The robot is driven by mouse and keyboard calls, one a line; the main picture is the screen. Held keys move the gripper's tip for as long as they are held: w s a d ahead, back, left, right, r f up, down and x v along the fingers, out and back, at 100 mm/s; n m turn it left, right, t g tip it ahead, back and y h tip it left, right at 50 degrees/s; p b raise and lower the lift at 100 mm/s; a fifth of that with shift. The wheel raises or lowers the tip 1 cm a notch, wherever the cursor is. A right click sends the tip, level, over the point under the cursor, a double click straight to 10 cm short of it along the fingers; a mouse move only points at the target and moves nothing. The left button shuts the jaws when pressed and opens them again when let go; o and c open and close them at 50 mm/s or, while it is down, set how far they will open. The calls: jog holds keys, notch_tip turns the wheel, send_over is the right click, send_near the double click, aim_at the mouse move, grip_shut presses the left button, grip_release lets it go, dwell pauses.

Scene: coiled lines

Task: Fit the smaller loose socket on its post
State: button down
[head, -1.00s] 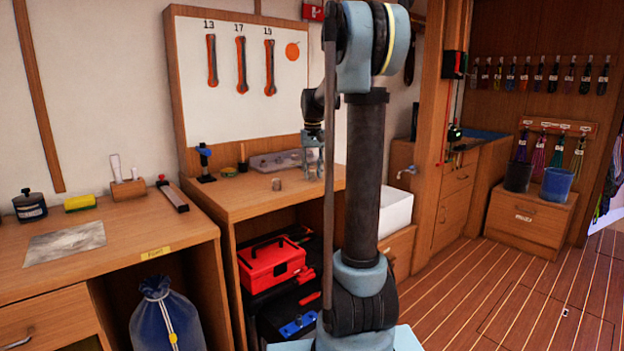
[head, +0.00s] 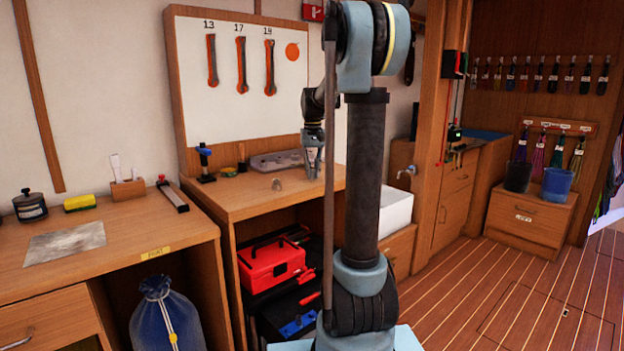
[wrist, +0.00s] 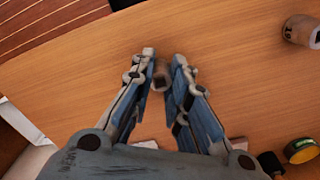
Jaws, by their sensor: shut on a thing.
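My gripper (wrist: 161,70) is shut on a small grey socket (wrist: 160,78), which shows between the fingertips in the wrist view. In the head view my gripper (head: 313,168) is low over the right part of the workbench, and the held socket cannot be made out.
A blue-topped black stand (head: 205,163) and a yellow-and-black roll (head: 229,172) are at the bench's left; the roll also shows in the wrist view (wrist: 302,150). A board (head: 262,75) with wrenches rises behind. The bench front (head: 240,203) is clear.

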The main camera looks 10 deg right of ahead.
jog(key=shift+r, duration=0.25)
jog(key=shift+r, duration=1.05)
jog(key=shift+s, duration=0.1)
